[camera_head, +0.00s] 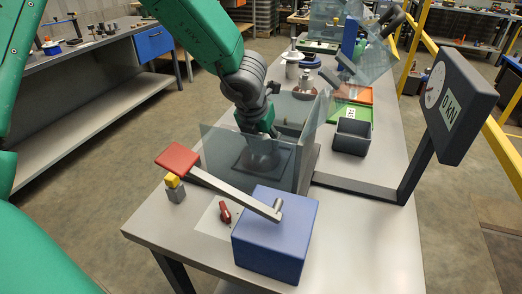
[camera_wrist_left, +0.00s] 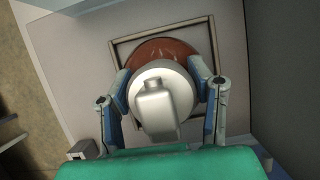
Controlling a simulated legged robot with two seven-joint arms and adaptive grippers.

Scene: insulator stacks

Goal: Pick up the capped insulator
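The capped insulator (camera_wrist_left: 158,75) stands inside a square frame (camera_wrist_left: 118,50) in the left wrist view. It has a reddish-brown disc, a pale round section and a grey metal cap (camera_wrist_left: 160,108) towards the camera. My left gripper (camera_wrist_left: 161,78) has one finger on each side of the pale section, very close to it. I cannot tell whether the pads press on it. In the head view my left gripper (camera_head: 262,148) reaches down behind a clear panel, which with the wrist blurs the insulator there. My right gripper is not in view.
Clear panels (camera_head: 222,155) stand around the left gripper. A dark bin (camera_head: 351,138) and a kN gauge (camera_head: 455,105) stand to the right.

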